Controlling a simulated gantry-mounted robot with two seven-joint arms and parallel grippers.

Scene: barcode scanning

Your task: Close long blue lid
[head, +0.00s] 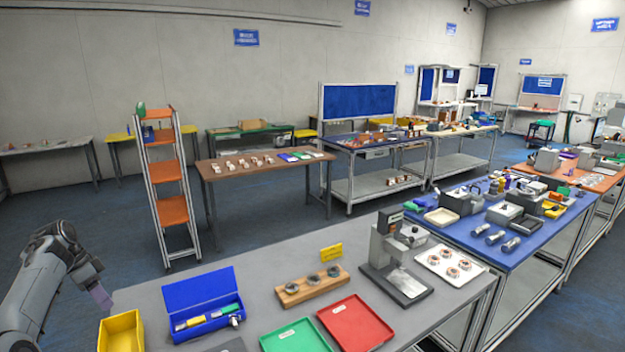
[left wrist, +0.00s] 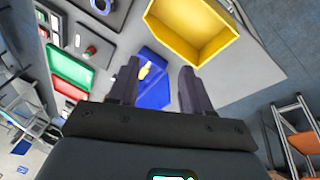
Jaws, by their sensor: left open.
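The long blue box (head: 205,326) stands on the near grey table in the head view. Its long blue lid (head: 198,287) is raised along the back edge, and items with green and yellow parts lie inside. In the left wrist view the blue box (left wrist: 152,92) shows beyond and partly behind the fingers. My left gripper (head: 101,297) is at the table's left end, left of the box and apart from it. Its two dark fingers (left wrist: 159,76) are spread with nothing held. My right gripper is not in view.
A yellow bin (head: 121,331) stands just left of the blue box. A wooden block with metal rings (head: 312,285), green tray (head: 295,336), red tray (head: 355,322) and grey press-like device (head: 392,254) are to its right. An orange-shelved rack (head: 167,171) stands behind the table.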

